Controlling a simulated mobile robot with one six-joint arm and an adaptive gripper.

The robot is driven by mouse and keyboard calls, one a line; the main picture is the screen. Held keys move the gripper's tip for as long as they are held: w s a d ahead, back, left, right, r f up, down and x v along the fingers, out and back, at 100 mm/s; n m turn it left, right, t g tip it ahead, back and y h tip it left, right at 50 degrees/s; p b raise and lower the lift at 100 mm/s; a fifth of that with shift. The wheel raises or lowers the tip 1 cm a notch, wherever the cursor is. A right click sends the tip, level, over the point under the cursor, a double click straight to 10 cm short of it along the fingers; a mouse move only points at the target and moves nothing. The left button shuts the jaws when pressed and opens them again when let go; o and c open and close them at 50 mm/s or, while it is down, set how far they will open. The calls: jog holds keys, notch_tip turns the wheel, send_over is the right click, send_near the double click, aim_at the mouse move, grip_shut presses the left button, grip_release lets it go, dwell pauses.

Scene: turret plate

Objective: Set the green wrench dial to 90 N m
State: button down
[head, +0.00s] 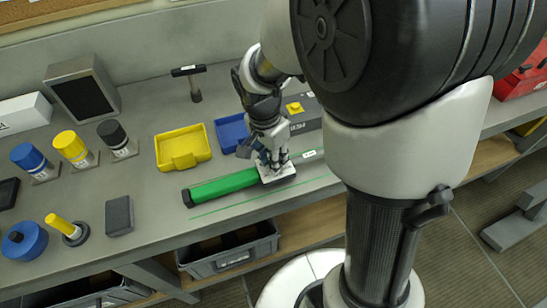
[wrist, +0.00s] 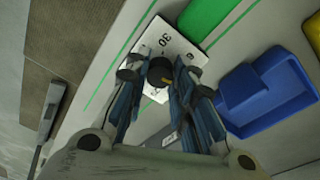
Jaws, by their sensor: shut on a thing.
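The green wrench lies on the bench, its green handle (head: 225,186) pointing left and a white scale plate (head: 283,177) at its right end. In the wrist view the plate (wrist: 178,36) shows a printed 30; another mark at its edge is too small to read surely. A dark round dial knob (wrist: 160,72) with a small yellow mark sits on the plate. My gripper (head: 270,162) is over the plate, and in the wrist view its fingers stand on both sides of the knob, shut on it. The fingers cover part of the scale, and I cannot read the setting.
A yellow tray (head: 183,148) and a blue tray (head: 229,131) stand behind the wrench. A grey block (head: 119,215) lies to the left. Thin green lines mark the bench by the wrench. Capped cylinders, including a blue one (head: 29,157), stand farther left. A grey crate (head: 228,254) is below.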

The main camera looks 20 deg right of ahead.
aim_at(268, 168)
jog(key=shift+m, duration=1.6)
jog(key=c, duration=1.3)
grip_release()
jog(key=r, duration=0.4)
jog(key=a+r, duration=0.1)
jog(key=r, duration=0.7)
jog(key=shift+a, duration=0.2)
